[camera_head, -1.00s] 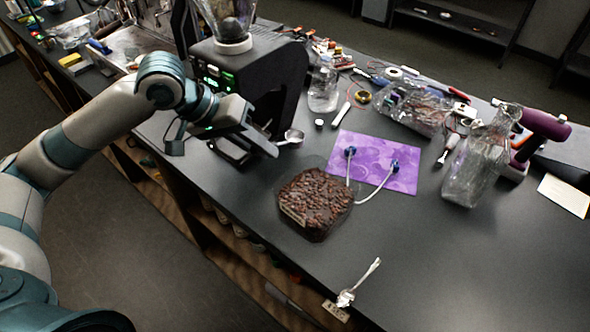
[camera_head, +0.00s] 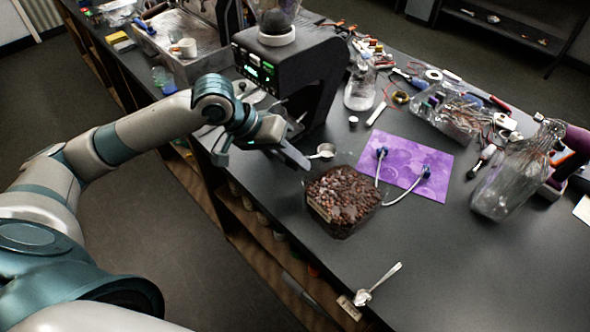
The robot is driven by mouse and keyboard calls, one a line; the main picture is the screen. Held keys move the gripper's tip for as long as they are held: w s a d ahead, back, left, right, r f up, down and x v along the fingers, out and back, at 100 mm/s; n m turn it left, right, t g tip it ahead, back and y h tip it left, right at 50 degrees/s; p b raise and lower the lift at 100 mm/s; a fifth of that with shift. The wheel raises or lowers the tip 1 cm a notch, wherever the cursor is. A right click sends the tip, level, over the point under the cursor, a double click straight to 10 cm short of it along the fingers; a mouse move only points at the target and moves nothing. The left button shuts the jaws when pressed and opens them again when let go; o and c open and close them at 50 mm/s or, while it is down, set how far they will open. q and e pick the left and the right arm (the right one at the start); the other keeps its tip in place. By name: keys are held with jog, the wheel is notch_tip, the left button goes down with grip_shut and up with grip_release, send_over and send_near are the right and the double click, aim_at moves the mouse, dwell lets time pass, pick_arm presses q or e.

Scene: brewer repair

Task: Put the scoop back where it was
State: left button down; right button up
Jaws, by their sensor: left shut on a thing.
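My left gripper (camera_head: 297,156) is shut on a small metal scoop (camera_head: 325,151), whose round bowl sticks out to the right of the fingertips. The fingers hide its handle. The scoop is just behind the clear tub of dark coffee beans (camera_head: 343,215) in the picture, near its back rim. I cannot tell how high above the table it is. A second silvery spoon (camera_head: 378,284) lies near the table's front edge by a small tan tag (camera_head: 348,308). My right gripper is out of view.
A black grinder (camera_head: 292,70) stands behind my left gripper. A purple mat (camera_head: 408,166) with two blue-ended tubes lies right of the tub. Cluttered parts lie at the back. The front right table is clear.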

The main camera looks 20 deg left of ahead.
pick_arm(q)
jog(key=shift+f+p, duration=0.3)
jog(key=shift+f, duration=1.6)
jog(key=c, duration=1.8)
grip_release()
jog(key=shift+o, duration=0.2)
